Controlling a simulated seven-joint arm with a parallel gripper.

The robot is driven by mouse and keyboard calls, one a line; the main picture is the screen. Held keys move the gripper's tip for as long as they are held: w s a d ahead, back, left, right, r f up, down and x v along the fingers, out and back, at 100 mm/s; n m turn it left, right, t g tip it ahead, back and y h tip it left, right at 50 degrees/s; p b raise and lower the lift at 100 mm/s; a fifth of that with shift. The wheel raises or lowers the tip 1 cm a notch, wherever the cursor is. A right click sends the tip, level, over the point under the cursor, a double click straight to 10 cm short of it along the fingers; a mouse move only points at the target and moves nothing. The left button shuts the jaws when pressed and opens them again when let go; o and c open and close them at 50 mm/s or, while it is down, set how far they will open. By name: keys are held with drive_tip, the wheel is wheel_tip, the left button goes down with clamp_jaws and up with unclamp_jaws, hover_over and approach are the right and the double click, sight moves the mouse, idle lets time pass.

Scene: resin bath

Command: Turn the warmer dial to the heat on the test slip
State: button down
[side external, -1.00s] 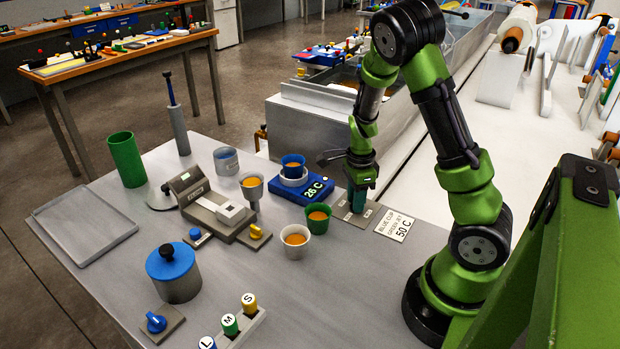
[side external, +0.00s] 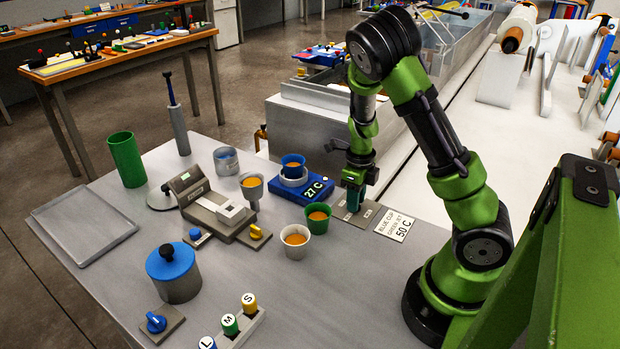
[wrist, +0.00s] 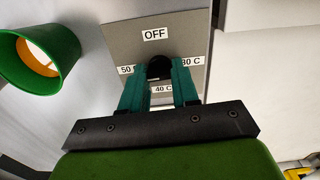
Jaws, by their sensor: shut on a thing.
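The warmer dial is a dark round knob (wrist: 159,66) on a grey plate (wrist: 180,25), which carries the labels OFF, 50 C, 40 C and 30 C. My gripper (wrist: 160,80) is shut on the knob, with one teal finger on each side. In the side view my gripper (side external: 354,200) stands over the plate and hides the knob. I cannot see where the dial points. The test slip (side external: 394,227) lies beside the plate and reads BLUE CUP, GREEN JET, 50 C. The blue warmer (side external: 313,190) reads 27 C and holds a blue cup (side external: 293,163).
A green cup (side external: 317,217) stands just left of the plate, and also shows in the wrist view (wrist: 66,40). White cup (side external: 295,240), grey cup (side external: 252,186) and a lidded pot (side external: 173,275) stand further left. A metal bath (side external: 310,125) borders the back edge.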

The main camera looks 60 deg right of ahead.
drive_tip(key=shift+m, duration=0.4)
drive_tip(key=c, duration=0.8)
unclamp_jaws()
drive_tip(key=shift+c, duration=0.2)
drive_tip(key=shift+r, duration=0.1)
wheel_tip(320, 180, up, 17)
drive_tip(key=shift+f, duration=0.2)
